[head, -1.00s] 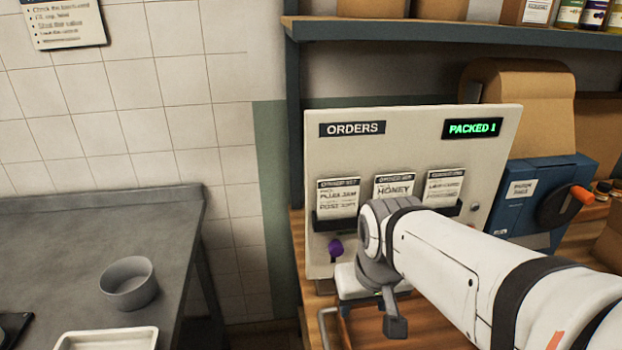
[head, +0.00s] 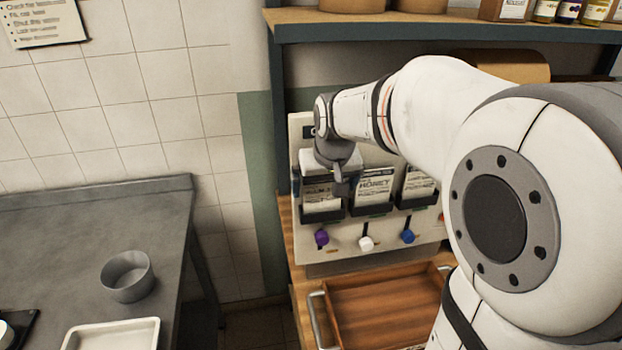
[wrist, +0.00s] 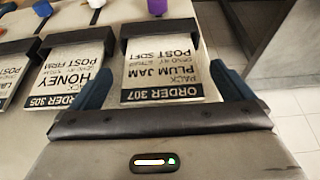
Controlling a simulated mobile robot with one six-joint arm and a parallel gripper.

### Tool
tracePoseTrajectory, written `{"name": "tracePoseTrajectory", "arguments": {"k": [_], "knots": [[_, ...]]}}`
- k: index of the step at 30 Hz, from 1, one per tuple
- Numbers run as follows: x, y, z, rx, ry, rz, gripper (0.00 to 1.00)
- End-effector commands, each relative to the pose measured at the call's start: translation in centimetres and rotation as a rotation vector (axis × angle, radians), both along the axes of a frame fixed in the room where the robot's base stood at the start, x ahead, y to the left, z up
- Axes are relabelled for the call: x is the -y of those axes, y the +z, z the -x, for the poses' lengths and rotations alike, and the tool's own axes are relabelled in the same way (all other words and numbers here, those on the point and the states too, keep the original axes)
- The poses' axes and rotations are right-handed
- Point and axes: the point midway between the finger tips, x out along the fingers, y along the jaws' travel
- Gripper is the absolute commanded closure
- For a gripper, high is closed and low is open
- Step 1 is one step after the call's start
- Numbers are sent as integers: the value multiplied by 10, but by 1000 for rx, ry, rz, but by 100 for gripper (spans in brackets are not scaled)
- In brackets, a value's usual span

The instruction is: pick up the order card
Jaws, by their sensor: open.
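Three order cards stand in dark holders on the pale orders panel (head: 345,232). The plum jam card, order 307 (wrist: 163,62), is in the left holder; it also shows in the head view (head: 321,200), partly behind my gripper. The honey card, order 305 (wrist: 68,75), is in the middle holder (head: 375,187). The third card (head: 418,184) is partly cut off in the wrist view. My gripper (wrist: 168,85) is open, with one dark blue finger on either side of the plum jam card. I cannot tell whether the fingers touch it.
Purple (head: 321,238), white (head: 366,243) and blue (head: 407,236) knobs sit below the holders. A wooden drawer (head: 385,305) is under the panel. A shelf (head: 430,32) with jars runs above. A steel table (head: 70,235) with a grey bowl (head: 127,277) stands left.

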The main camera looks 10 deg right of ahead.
Motion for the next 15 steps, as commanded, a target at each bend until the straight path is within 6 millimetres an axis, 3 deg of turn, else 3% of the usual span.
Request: {"name": "tracePoseTrajectory", "arguments": {"k": [4,11,15], "knots": [[0,-13,-6,0,0,0,0],[0,-15,-6,2,0,0,0],[0,-15,-6,2,-1,0,10]]}}
